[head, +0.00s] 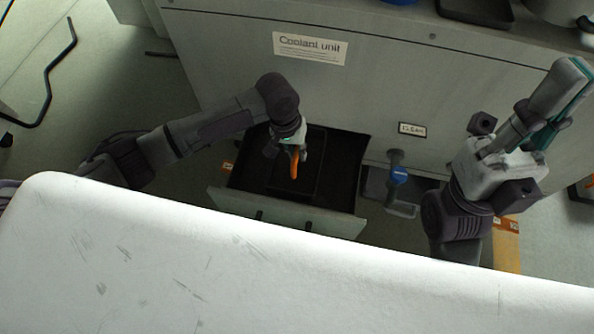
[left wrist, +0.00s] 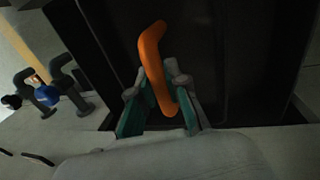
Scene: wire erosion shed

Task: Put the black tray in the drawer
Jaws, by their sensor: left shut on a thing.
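My left gripper (head: 293,150) is over the open drawer (head: 287,213), shut on an orange bent handle (head: 294,165). The handle also shows between the teal fingers in the left wrist view (left wrist: 153,60). Below it, inside the drawer, is a dark rectangular outline that looks like the black tray (head: 312,180); its edges blend into the black interior. I cannot tell whether the handle is joined to it or whether it rests on the drawer floor. My right gripper (head: 562,108) is raised at the right, away from the drawer; its finger opening is unclear.
The drawer is in the grey coolant unit (head: 390,75). A blue-marked fitting (head: 398,175) stands just right of the drawer. Another dark shallow tray (head: 478,12) lies on top of the unit. A white scratched surface (head: 250,265) fills the foreground.

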